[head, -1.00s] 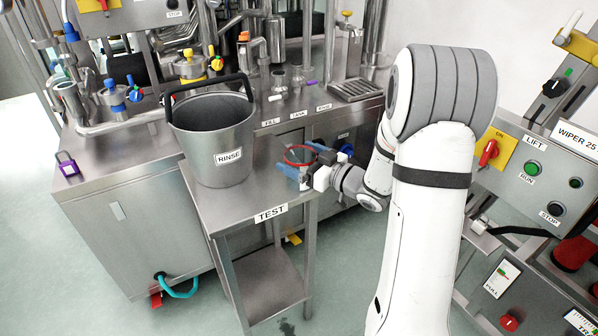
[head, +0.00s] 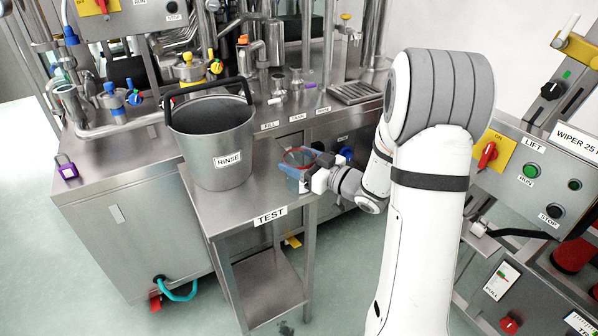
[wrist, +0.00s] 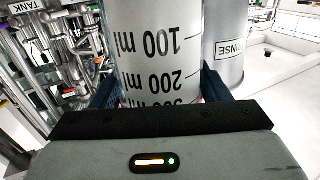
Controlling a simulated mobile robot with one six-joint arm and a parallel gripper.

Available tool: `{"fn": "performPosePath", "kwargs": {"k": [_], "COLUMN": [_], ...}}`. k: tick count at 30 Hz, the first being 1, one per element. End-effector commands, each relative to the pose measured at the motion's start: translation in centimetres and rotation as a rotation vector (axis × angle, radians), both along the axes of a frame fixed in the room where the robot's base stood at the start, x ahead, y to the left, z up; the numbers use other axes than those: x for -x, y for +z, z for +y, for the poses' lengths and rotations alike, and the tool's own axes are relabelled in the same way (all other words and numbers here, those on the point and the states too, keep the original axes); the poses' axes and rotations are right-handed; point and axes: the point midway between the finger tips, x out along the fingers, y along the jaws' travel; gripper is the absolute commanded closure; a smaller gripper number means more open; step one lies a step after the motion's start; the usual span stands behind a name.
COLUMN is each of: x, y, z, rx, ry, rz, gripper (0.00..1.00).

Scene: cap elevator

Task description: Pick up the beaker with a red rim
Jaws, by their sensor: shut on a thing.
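The beaker with a red rim (head: 297,158) stands over the right part of the small steel table marked TEST (head: 232,208). My gripper (head: 298,168) reaches it from the right, with its blue fingers on either side. In the wrist view the clear beaker (wrist: 158,45), with black ml marks, fills the middle between the two dark blue fingers (wrist: 160,90). My gripper is shut on the beaker. I cannot tell whether the beaker's base touches the table. Its lower part is partly hidden by the fingers.
A grey bucket marked RINSE (head: 212,140) stands on the table left of the beaker and shows close by in the wrist view (wrist: 226,40). A steel bench with labels, small glassware (head: 296,77) and pipes lies behind. A control panel (head: 545,170) stands at right.

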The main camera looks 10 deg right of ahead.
Motion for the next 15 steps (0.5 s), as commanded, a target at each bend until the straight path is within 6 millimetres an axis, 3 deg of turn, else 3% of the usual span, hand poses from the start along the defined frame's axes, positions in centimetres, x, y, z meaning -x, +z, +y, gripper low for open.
{"fn": "performPosePath", "kwargs": {"k": [5, 15], "x": [0.0, 0.0], "y": [0.7, 7.3], "z": [0.0, 0.1], "rx": [0.0, 0.003], "ry": [0.001, 0.001], "rz": [-0.001, -0.005], "gripper": [0.53, 0.53]}}
